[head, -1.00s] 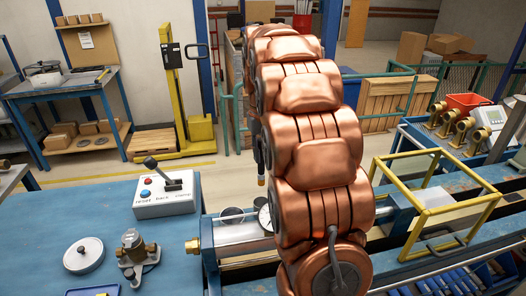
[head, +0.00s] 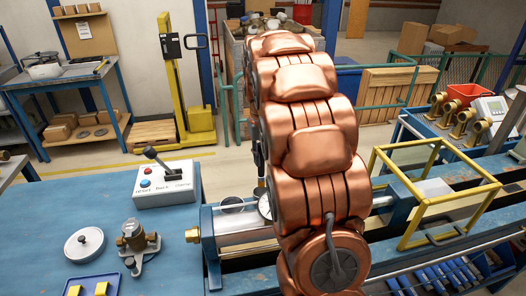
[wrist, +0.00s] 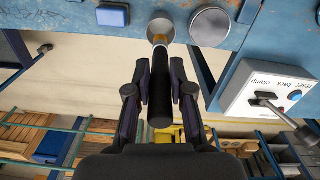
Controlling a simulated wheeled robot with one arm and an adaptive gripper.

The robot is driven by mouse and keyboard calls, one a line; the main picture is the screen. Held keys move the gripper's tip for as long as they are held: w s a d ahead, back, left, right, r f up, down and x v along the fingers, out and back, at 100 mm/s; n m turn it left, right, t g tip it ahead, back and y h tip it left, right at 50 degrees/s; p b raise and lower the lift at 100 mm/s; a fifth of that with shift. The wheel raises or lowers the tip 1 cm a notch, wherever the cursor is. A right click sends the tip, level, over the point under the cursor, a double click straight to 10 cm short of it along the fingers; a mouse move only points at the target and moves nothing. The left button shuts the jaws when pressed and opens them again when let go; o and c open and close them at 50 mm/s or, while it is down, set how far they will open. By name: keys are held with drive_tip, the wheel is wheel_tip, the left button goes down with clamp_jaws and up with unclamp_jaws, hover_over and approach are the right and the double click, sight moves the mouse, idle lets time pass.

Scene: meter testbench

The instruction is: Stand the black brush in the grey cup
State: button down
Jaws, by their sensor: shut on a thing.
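My gripper (wrist: 159,95) is shut on the black brush (wrist: 160,110) in the wrist view. My arm hides most of the gripper there. Depth between brush and cup is unclear.
A control box with a lever (head: 165,183) stands on the blue bench (head: 60,215). A valve fitting (head: 138,243) and a white round lid (head: 84,244) lie nearer. A yellow frame (head: 435,195) stands right.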

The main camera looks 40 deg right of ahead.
sight(263, 177)
drive_tip(key=shift+f+b, duration=1.4)
drive_tip(key=shift+f, duration=1.65)
drive_tip(key=c, duration=0.9)
unclamp_jaws()
drive_tip(key=shift+c, duration=0.2)
wheel_tip(263, 177, up, 12)
drive_tip(key=shift+r, duration=0.1)
